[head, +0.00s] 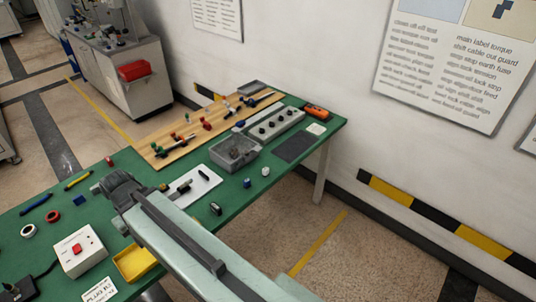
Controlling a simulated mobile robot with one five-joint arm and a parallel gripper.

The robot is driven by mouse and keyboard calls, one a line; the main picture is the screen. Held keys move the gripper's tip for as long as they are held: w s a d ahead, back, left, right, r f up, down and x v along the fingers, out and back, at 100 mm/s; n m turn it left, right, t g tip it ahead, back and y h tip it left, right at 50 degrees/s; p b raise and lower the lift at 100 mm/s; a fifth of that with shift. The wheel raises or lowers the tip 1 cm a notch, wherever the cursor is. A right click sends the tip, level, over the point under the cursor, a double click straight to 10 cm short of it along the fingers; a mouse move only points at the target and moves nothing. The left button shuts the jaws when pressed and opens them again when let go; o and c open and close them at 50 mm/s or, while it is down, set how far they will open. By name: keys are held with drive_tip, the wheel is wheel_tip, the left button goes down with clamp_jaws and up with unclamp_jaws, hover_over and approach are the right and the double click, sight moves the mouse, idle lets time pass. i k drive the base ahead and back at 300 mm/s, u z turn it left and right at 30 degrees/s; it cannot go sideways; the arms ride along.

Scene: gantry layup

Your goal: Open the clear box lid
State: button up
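A grey, see-through-looking box (234,152) stands on the green table, right of the picture's middle-left; small dark and reddish things show inside it. I cannot tell whether a lid covers it. My arm reaches from the bottom right up to the left over the table. Its dark grey end, my gripper (119,187), is left of the box and well apart from it. The fingers are too hidden to tell open from shut, and I see nothing held.
The green table (60,225) also bears a wooden board (175,152), a grey switch panel (275,124), a dark mat (295,147), a white plate (193,186), a yellow tray (134,268) and a white box with a red button (80,252). A wall stands behind the table at right.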

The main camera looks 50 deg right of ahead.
sight(257, 149)
drive_tip(key=z, duration=1.4)
drive_tip(key=k, duration=0.5)
drive_tip(key=u, duration=0.85)
drive_tip(key=i, duration=0.75)
drive_tip(key=z, duration=0.05)
